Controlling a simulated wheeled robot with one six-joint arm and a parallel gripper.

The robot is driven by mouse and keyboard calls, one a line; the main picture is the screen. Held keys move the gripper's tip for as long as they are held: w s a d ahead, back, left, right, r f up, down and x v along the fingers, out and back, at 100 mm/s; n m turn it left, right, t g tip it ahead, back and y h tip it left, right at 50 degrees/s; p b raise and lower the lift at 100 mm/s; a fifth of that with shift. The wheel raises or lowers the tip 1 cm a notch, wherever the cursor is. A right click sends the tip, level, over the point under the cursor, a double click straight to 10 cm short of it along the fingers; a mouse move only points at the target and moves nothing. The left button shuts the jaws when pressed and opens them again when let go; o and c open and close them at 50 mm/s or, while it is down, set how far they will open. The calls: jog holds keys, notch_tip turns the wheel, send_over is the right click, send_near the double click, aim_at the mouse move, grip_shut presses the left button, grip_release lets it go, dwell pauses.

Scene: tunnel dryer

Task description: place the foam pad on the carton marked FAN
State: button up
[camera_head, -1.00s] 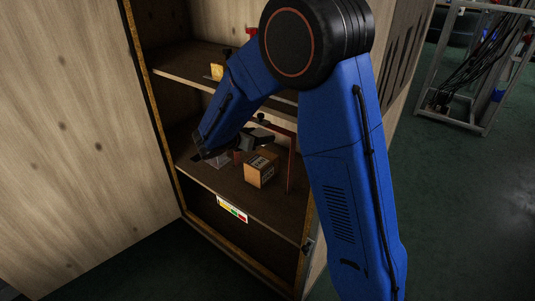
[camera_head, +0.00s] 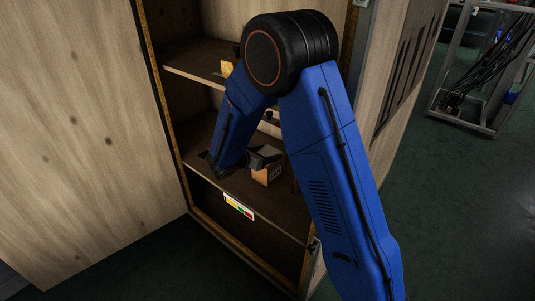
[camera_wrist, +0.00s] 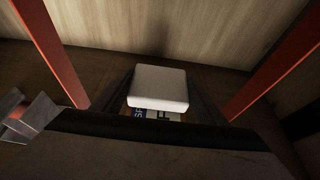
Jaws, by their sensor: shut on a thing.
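The foam pad (camera_wrist: 158,86) is a pale, rounded block between the two dark fingers of my gripper (camera_wrist: 160,92) in the wrist view. My gripper is shut on it. Just below the pad in that view, part of a carton's printed face (camera_wrist: 150,115) shows, with only a few letters readable. In the head view, an orange-brown carton (camera_head: 268,176) stands on the middle shelf, with my gripper (camera_head: 264,157) over its top. The pad is hidden there by the arm. I cannot tell whether pad and carton touch.
The shelf (camera_head: 285,212) sits inside a wooden cabinet with a front frame. Two red uprights (camera_wrist: 50,50) flank the gripper in the wrist view. A metallic piece (camera_wrist: 22,117) is at the left. A yellow item (camera_head: 227,67) stands on the upper shelf.

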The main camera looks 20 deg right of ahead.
jog(key=shift+f, duration=0.1)
jog(key=o, duration=1.1)
jog(key=v, duration=1.2)
jog(key=shift+r, duration=0.2)
jog(key=shift+s+a, duration=0.1)
jog(key=shift+a, duration=0.05)
